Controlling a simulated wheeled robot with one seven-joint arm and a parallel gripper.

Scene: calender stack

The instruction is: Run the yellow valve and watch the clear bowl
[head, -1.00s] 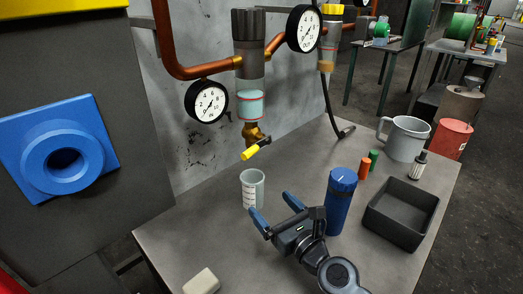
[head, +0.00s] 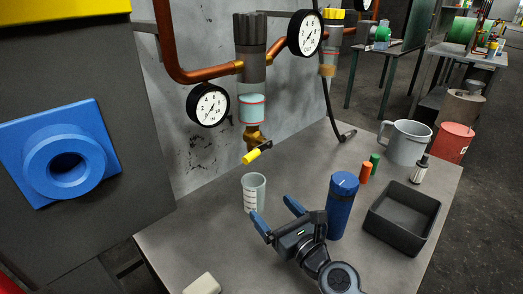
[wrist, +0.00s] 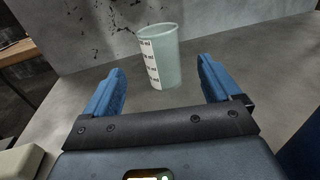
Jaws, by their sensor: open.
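The yellow valve handle (head: 257,152) sticks out at an angle from the brass drain fitting (head: 253,135) under the filter unit. The clear bowl (head: 251,106) above it holds pale blue-green liquid between red rings. A clear graduated cup (head: 254,192) stands upright on the bench below the valve. My gripper (head: 276,214) is open and empty, low over the bench in front of the cup and apart from it. In the wrist view the cup (wrist: 160,55) shows beyond and between the two blue fingers. The valve and bowl are out of the wrist view.
A blue cylinder (head: 342,205) stands close to the right of my gripper. Farther right are a dark open tray (head: 402,232) and a grey mug (head: 404,141). A pale block (head: 203,284) lies at the front left. Two round gauges (head: 208,104) hang on the copper pipe.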

